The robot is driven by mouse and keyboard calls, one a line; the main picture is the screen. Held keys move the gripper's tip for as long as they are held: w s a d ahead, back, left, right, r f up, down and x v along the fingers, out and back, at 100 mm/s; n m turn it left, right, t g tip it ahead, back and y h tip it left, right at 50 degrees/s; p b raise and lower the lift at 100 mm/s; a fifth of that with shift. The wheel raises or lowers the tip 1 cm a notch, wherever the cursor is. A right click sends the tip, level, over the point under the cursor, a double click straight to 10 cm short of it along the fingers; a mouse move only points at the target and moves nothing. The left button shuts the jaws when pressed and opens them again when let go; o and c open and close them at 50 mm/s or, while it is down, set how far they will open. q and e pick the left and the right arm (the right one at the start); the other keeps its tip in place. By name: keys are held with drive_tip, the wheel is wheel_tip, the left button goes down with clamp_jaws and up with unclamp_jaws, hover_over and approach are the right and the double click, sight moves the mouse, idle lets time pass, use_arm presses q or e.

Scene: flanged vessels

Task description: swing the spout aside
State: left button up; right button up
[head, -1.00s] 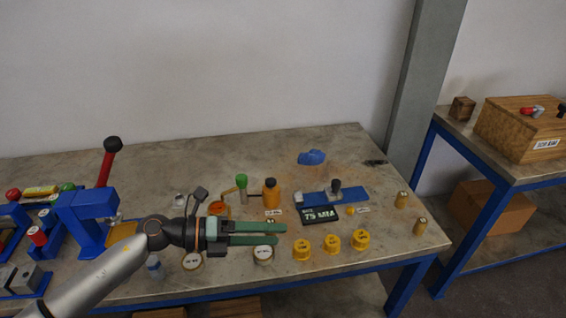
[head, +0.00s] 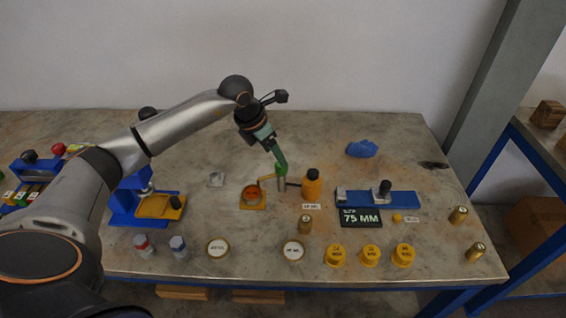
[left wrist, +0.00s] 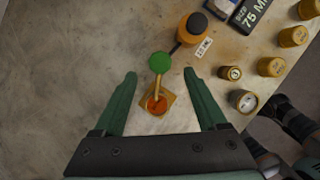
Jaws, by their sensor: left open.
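The spout (left wrist: 158,86) is a thin tan arm with a round green knob (left wrist: 159,63) at its pivot end. It reaches over the orange-lined round opening (left wrist: 157,103) on a small square base, seen in the head view as an orange ring (head: 252,196). An orange bottle with a dark cap (head: 312,185) stands just right of the knob. My left gripper (head: 279,166) points down over the knob, its fingers hiding part of it in the head view. In the left wrist view the fingers are open, with the knob between and slightly beyond the tips. My right gripper is out of view.
A blue fixture with a black knob (head: 380,197) and a sign reading 75 MM (head: 360,218) are to the right. Several yellow cups (head: 369,256) and round white-topped discs (head: 293,250) line the front.

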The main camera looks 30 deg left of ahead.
sight(272, 175)
use_arm(q)
drive_tip(key=x, duration=0.6)
drive_tip(key=shift+w+d+f, duration=0.1)
drive_tip(key=shift+w+f, duration=0.1)
drive_tip(key=shift+f, duration=0.15)
clamp_jaws()
idle(1.1)
